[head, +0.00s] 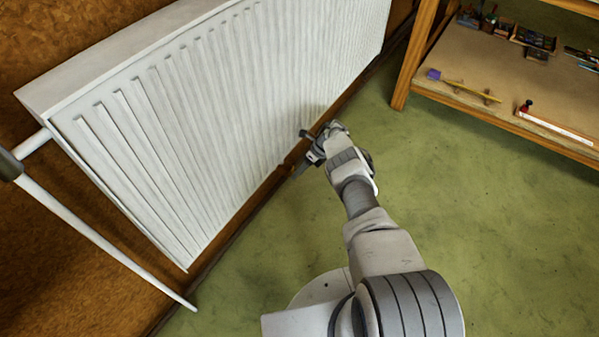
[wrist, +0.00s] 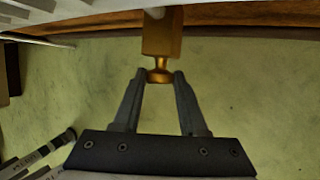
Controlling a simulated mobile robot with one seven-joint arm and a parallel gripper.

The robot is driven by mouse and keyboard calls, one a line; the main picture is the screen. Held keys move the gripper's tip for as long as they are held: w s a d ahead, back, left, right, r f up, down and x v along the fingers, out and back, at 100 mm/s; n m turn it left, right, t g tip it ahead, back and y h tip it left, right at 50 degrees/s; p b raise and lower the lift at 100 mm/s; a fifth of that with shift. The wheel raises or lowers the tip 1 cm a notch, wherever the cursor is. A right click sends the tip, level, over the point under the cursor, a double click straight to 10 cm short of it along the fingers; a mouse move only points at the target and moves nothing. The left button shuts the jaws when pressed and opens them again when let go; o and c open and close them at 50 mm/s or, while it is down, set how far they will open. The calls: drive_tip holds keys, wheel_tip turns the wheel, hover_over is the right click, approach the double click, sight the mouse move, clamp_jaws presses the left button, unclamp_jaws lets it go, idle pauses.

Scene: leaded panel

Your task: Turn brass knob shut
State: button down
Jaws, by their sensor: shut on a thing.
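The brass knob (wrist: 159,75) shows in the wrist view at the end of a square brass body (wrist: 161,34), under the radiator's edge. My gripper (wrist: 160,76) has a dark finger on each side of the knob and is shut on it. In the head view my gripper (head: 309,155) is at the radiator's lower right part, close to the wall base. The knob cannot be made out clearly there, as my gripper and wrist are over that spot. How far the knob is turned cannot be told.
The white radiator (head: 230,105) hangs on the brown wall. A white pipe (head: 100,240) runs to the floor at left. A wooden shelf unit (head: 505,120) with tools stands at the right. The green floor (head: 515,230) is clear.

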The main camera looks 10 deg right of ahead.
drive_tip(key=shift+w+d+r, duration=0.15)
drive_tip(key=shift+w+d, duration=0.05)
drive_tip(key=shift+d, duration=0.1)
drive_tip(key=c, duration=0.6)
unclamp_jaws()
drive_tip(key=shift+c, duration=0.2)
drive_tip(key=shift+o, duration=0.8)
drive_tip(key=shift+s, duration=0.1)
drive_tip(key=shift+a, duration=0.1)
drive_tip(key=shift+s, duration=0.1)
drive_tip(key=p+v, duration=0.7)
drive_tip(key=v, duration=1)
drive_tip(key=shift+r, duration=0.1)
